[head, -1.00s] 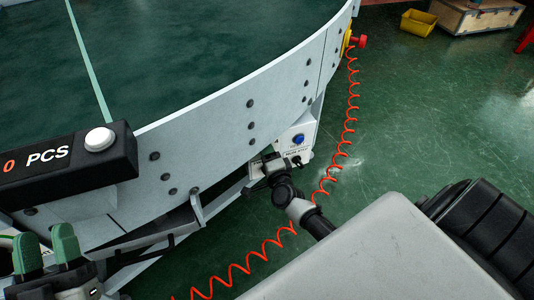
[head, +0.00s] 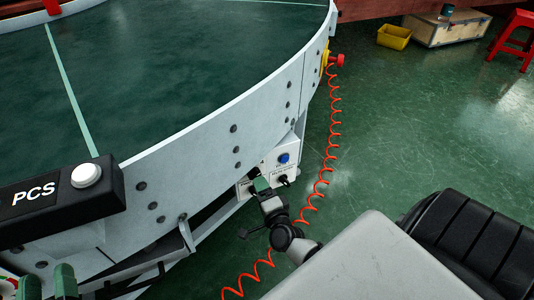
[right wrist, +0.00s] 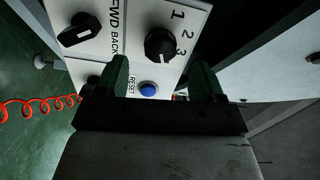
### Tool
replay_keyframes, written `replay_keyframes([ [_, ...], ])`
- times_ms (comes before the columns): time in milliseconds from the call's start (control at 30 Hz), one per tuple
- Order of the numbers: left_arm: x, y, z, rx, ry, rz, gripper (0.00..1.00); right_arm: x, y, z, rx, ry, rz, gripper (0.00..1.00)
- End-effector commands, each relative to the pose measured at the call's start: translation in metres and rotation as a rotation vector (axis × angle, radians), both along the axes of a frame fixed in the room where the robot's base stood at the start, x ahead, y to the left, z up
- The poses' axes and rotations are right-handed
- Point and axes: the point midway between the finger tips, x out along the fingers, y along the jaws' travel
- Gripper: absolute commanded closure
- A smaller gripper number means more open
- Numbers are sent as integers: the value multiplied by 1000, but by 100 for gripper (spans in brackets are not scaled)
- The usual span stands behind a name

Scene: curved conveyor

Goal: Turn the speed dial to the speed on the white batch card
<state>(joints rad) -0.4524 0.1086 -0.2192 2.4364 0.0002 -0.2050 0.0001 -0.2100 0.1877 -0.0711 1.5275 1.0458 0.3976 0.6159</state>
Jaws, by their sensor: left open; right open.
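The speed dial (right wrist: 160,45), a black round knob marked 1, 2 and 3, is on a white panel (right wrist: 125,40) in the right wrist view. I cannot tell for sure which number it points at. My right gripper (right wrist: 161,78) is open, its green fingers pointing at the panel with the dial just beyond the gap between them. In the head view my right gripper (head: 262,186) is at the white control box under the conveyor rim and hides part of its face. My left gripper (head: 47,284) is open at the lower left. No white batch card is recognisable.
A FWD/BACK switch (right wrist: 80,30) and a blue RESET button (right wrist: 149,89) sit close to the dial. The conveyor's grey rim (head: 215,130) stands above the box. A red coiled cable (head: 322,175) hangs beside it. A black PCS display (head: 60,200) is at left.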

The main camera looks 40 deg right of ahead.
Motion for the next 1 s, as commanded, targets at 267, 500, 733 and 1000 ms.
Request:
replay_keyframes([
  [267,0,4,-21,44,167,10,57,-38,9,0,-1,0,1,31],
  [500,0,4,-25,51,190,11,57,-43,11,0,0,0,1,31],
  [733,0,4,-25,50,189,11,57,-43,11,0,0,0,1,31],
  [1000,0,4,-25,50,189,11,57,-41,21,10,-41,-4,40,31],
])
